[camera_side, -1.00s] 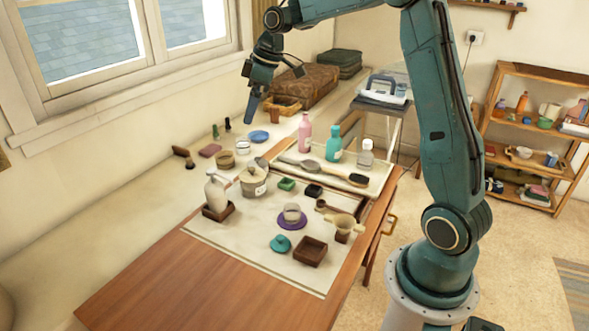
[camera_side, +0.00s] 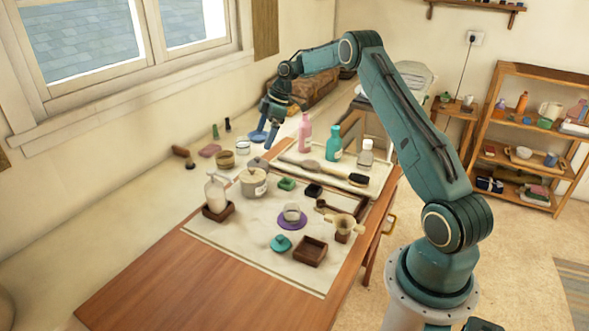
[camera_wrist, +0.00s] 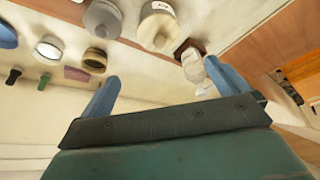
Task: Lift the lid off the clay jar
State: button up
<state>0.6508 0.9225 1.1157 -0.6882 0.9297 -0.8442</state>
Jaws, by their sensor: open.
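The clay jar (camera_side: 255,188) is a squat cream pot with a small label, standing on the pale mat. Its lid (camera_side: 252,174) appears seated on top, with a small knob. In the wrist view the jar (camera_wrist: 150,34) shows near the top, beyond and between my fingers, its knobbed lid (camera_wrist: 160,20) facing me. My gripper (camera_side: 264,142) is in the air behind the jar, pointing down, apart from it. In the wrist view its two blue fingers (camera_wrist: 165,88) are spread wide with nothing between them.
A white pump bottle (camera_side: 215,192) in a brown tray stands left of the jar. A grey-topped item (camera_side: 260,164) sits close behind it. Pink (camera_side: 305,134) and teal (camera_side: 334,146) bottles stand to the right. Small green and black boxes lie beside the jar.

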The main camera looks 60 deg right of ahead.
send_near(252, 168)
jog(key=shift+x, duration=2.5)
jog(key=shift+a, duration=0.15)
jog(key=shift+x, duration=2.55)
jog(key=shift+c, duration=0.2)
jog(key=c, duration=0.8)
